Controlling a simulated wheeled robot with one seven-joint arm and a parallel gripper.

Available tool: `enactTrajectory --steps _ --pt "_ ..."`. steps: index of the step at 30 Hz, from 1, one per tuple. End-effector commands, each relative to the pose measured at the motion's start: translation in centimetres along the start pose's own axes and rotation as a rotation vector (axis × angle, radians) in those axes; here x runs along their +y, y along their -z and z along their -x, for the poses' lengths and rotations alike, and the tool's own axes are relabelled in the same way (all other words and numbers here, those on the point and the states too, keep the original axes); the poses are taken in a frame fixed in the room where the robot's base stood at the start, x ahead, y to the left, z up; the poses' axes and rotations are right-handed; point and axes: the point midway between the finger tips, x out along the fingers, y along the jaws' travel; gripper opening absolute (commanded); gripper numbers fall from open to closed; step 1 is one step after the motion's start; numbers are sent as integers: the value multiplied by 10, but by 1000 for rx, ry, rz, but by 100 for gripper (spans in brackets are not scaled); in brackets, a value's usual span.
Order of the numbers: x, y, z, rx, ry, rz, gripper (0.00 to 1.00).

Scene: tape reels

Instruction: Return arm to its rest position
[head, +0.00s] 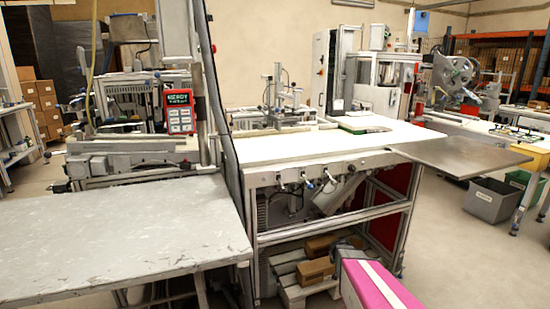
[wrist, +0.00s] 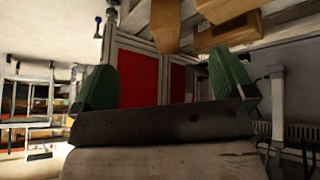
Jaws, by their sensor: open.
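My gripper (wrist: 164,76) shows in the wrist view, with its two green fingers wide apart. Nothing is between the fingers, and it is open and empty. Behind the gap are a red panel (wrist: 137,78) and pale frame posts, which the wrist view shows apparently upside down. In the head view a magenta part of my arm with a pale stripe is at the bottom right, in front of the white-topped workbench (head: 300,146). The fingers cannot be made out in the head view.
A grey table (head: 120,235) fills the lower left. A metal shelf plate (head: 465,155) juts from the bench's right side. Cardboard boxes (head: 316,268) lie under the bench. Grey bin (head: 492,200) and reel machine (head: 455,76) stand right. Open floor lies at the lower right.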

Motion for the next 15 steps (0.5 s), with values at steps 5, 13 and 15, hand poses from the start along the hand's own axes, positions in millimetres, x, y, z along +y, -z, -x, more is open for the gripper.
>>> enactTrajectory --steps 5,13,15 --pt "-7 -39 97 -162 28 92 100" --pt "-23 -104 225 -424 166 280 100" --pt "-25 -114 243 -461 196 314 100"
